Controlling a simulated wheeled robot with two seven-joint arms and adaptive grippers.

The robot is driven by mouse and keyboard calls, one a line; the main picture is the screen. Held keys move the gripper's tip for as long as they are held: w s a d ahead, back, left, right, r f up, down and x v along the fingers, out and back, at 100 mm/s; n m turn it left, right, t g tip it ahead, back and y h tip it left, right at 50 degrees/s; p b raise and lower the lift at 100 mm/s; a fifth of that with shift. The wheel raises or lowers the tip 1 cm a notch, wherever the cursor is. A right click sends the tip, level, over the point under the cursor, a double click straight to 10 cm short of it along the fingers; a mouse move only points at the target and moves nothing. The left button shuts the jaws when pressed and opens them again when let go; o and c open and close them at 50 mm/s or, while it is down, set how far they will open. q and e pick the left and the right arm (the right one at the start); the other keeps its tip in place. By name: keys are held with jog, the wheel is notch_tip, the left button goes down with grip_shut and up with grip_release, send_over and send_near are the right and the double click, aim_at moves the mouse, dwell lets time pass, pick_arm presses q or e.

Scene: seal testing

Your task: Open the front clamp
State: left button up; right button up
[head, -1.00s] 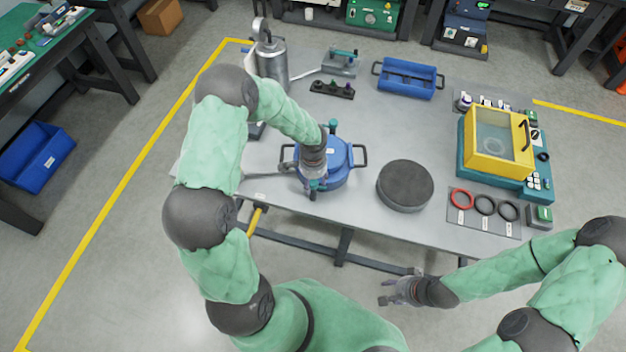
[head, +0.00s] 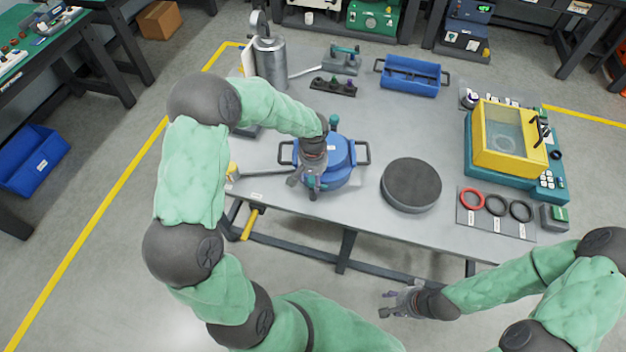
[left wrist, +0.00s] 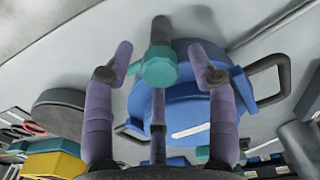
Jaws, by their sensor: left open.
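A round blue vessel (head: 343,153) with a flat blue lid and dark side handles stands on the grey table. The front clamp (head: 313,188) is the teal piece on its near edge. In the left wrist view the front clamp (left wrist: 157,66) shows a teal knob and a grey bar above the blue lid (left wrist: 190,100). My left gripper (head: 305,184) is at this clamp, fingers spread on either side; the left wrist view shows the gripper (left wrist: 162,62) open around the knob, not closed on it. A back clamp (head: 333,123) is on the far edge. My right gripper (head: 392,304) is open and empty, off the table's front edge.
A dark round disc (head: 411,184) lies right of the vessel. Farther right are a mat with rings (head: 497,206) and a yellow-lidded chamber (head: 511,138). A blue tray (head: 408,76) and a metal cylinder (head: 270,62) stand at the back.

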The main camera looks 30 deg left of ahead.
aim_at(313, 179)
pick_arm(q)
jog(key=c, duration=1)
jog(key=shift+r+m+p, duration=0.1)
jog(key=shift+m+p, duration=0.2)
jog(key=shift+m, duration=0.3)
jog(key=shift+c, duration=0.2)
jog(key=o, duration=1)
jog(key=shift+o, duration=0.2)
notch_tip(313, 179, up, 7)
jog(key=p, duration=0.4)
